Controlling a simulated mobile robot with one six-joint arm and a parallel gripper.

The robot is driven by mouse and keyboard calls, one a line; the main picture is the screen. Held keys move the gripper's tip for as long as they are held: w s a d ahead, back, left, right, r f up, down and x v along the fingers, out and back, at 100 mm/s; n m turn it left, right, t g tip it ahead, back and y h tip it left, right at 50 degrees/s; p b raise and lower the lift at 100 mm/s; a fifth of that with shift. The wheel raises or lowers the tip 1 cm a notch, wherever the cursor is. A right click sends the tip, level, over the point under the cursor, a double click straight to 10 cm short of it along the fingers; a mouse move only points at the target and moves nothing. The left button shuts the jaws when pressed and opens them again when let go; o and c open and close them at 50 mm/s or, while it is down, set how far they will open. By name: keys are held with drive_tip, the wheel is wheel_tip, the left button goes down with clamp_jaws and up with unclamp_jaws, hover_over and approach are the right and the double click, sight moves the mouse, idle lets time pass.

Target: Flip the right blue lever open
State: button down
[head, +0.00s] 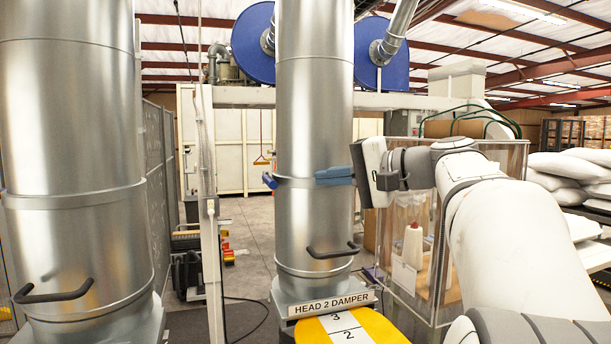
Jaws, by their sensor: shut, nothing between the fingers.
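The silver duct (314,120) stands upright in the middle of the head view, with a clamp band (297,182) around it. A bright blue lever (270,181) sticks out at the band's left side. My gripper (318,177) reaches in from the right at band height. Its lighter blue fingers are together and empty, lying across the front right of the duct. I cannot make out a separate right blue lever; that part of the band is covered by my fingers and gripper body. Whether the fingers touch the duct cannot be told.
A dark handle (333,252) sits lower on the duct, above the HEAD 2 DAMPER label (331,304) and a yellow numbered plate (350,328). Another silver duct (70,150) stands at left. A clear-walled box (408,285) stands behind my arm. White sacks (570,168) are stacked at right.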

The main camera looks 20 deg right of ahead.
sight(269, 181)
drive_tip(key=p+x, duration=0.2)
drive_tip(key=x, duration=0.6)
drive_tip(key=shift+s, duration=0.1)
